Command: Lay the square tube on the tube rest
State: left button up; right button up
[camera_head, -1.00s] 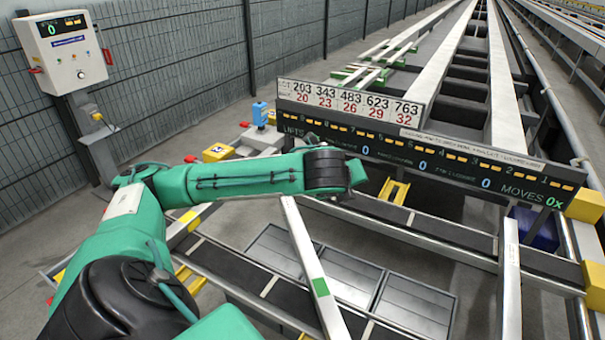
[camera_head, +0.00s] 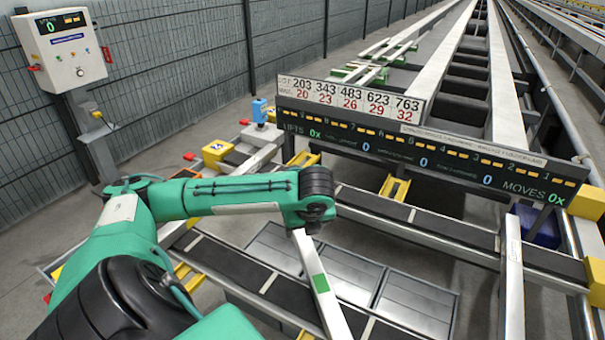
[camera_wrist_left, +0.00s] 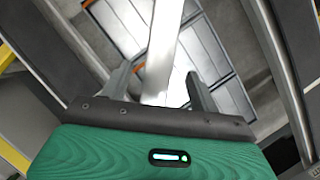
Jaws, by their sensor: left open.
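In the left wrist view the tube (camera_wrist_left: 164,45) runs between the fingers of my left gripper (camera_wrist_left: 157,78). The gripper is open, with a finger on either side of the tube; I cannot tell whether they touch it. A second pale bar (camera_head: 512,285) stands out at the right. I cannot tell for sure which part is the tube rest. My right gripper is out of view.
A long dark display board (camera_head: 420,150) with a number sign (camera_head: 350,100) crosses behind the arm. Yellow brackets (camera_head: 395,188) sit below it. Grey panelled trays (camera_head: 415,303) lie under the rails. A control box (camera_head: 68,48) stands at the left by the fence.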

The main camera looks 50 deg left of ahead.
aim_at(302, 236)
pick_arm(q)
jog(key=shift+x, duration=2.7)
grip_shut()
